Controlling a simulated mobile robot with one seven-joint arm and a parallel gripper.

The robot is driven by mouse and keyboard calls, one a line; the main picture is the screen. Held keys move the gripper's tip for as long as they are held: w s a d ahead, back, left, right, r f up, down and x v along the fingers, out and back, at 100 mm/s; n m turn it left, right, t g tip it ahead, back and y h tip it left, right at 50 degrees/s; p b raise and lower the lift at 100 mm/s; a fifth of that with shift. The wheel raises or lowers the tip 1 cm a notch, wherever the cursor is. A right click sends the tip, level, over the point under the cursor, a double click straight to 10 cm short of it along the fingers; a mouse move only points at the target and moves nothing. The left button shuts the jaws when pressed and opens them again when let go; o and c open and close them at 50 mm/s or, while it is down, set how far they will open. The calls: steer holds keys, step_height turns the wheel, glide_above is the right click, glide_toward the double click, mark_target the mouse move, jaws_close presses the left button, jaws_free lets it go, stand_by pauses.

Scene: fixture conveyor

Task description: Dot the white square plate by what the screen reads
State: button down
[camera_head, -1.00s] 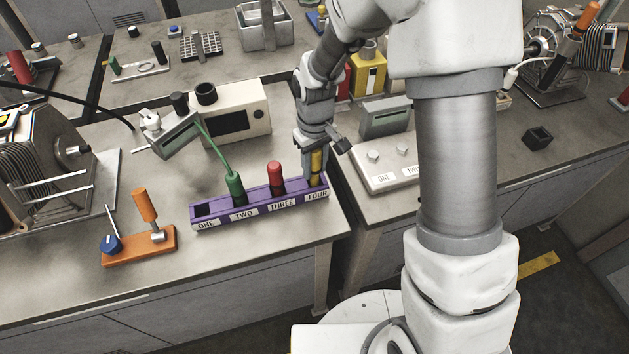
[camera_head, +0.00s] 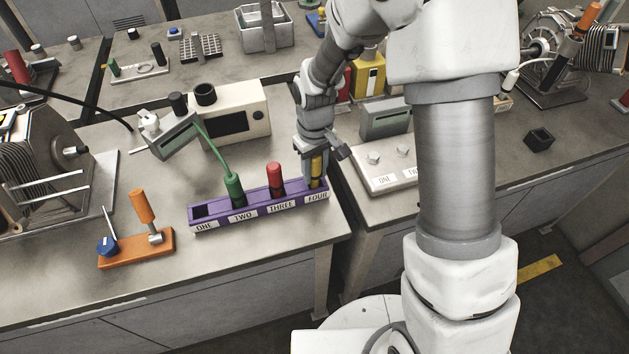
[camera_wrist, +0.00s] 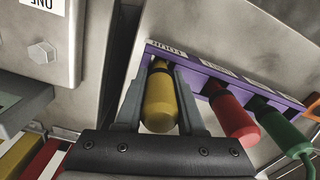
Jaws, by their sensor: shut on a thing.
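A purple rack (camera_head: 262,207) with slots labelled ONE to FOUR stands on the left bench. Slot ONE is empty. A green-handled piece (camera_head: 235,188) is in TWO and a red one (camera_head: 275,178) in THREE. My gripper (camera_head: 316,172) is shut on the yellow handle (camera_wrist: 158,102) in slot FOUR, a finger on each side; its lower end still sits at the rack. A pale plate (camera_head: 372,181) with bolts and labels ONE and TWO lies on the right bench, partly hidden by my arm. A grey box (camera_head: 385,120) stands behind it; I cannot read any screen.
A beige device (camera_head: 240,118) with a dark, blank-looking display stands behind the rack. A thin green cord rises from the green piece towards a grey tilted box (camera_head: 175,138). An orange block (camera_head: 137,250) with a lever is at front left. A gap separates the benches.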

steer(key=shift+f, duration=0.2)
steer(key=shift+c, duration=2.2)
jaws_free()
steer(key=shift+r, duration=0.15)
step_height(320, 180, up, 16)
steer(key=s+d+r+m+t, duration=0.3)
steer(key=s+d+r, duration=0.5)
steer(key=r, duration=0.1)
steer(key=s+d+r+m+t, duration=0.1)
steer(key=s+d+m+t, duration=0.1)
steer(key=s, duration=0.8)
steer(key=shift+s+d+r+m+t+p, duration=0.3)
steer(key=shift+d+m+p, duration=0.25)
steer(key=shift+d, duration=0.65)
